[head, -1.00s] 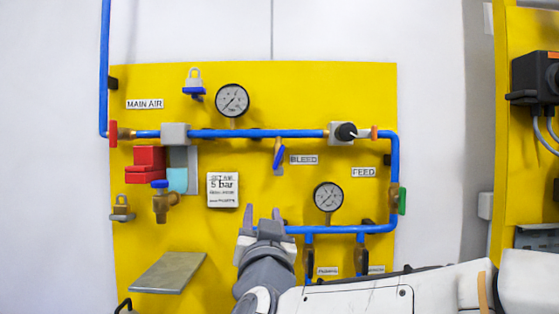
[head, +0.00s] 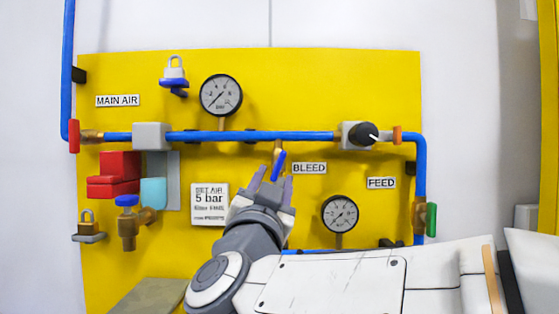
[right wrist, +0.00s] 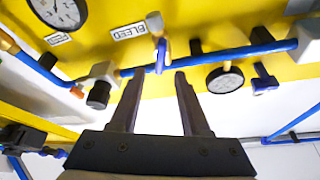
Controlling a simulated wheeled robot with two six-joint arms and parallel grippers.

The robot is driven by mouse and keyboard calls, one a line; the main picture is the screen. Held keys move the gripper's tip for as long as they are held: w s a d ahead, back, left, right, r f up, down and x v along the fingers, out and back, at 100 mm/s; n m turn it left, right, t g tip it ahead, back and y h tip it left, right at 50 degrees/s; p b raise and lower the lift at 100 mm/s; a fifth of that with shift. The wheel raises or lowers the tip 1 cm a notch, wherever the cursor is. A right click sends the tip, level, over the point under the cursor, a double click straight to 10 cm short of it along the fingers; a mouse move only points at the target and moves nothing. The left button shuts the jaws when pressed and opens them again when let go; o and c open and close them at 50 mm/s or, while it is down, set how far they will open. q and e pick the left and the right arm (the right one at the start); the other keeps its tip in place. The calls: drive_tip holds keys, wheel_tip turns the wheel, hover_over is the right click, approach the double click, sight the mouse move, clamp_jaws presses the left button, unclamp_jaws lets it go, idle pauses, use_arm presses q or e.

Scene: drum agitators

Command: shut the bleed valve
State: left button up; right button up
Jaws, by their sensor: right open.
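The bleed valve hangs below the upper blue pipe, left of the BLEED label (head: 309,168). Its blue lever (head: 279,165) points down with a slight tilt. My right gripper (head: 272,180) is open and empty, just below the lever in the head view. Its fingers also show apart in the right wrist view (right wrist: 158,80). I cannot tell whether a finger touches the lever. My left gripper is not in view.
The yellow panel (head: 300,80) carries an upper gauge (head: 221,95), a lower gauge (head: 340,214), a black-knobbed valve (head: 362,135) and a red main-air handle (head: 74,136). Blue pipe (head: 250,136) runs above my gripper. A grey shelf (head: 150,297) juts out at lower left.

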sight(279, 166)
drive_tip(key=p+x, duration=0.1)
drive_tip(key=x, duration=0.6)
drive_tip(key=shift+w+r+p, duration=0.1)
drive_tip(key=shift+w+p, duration=0.15)
drive_tip(key=shift+p, duration=0.1)
clamp_jaws()
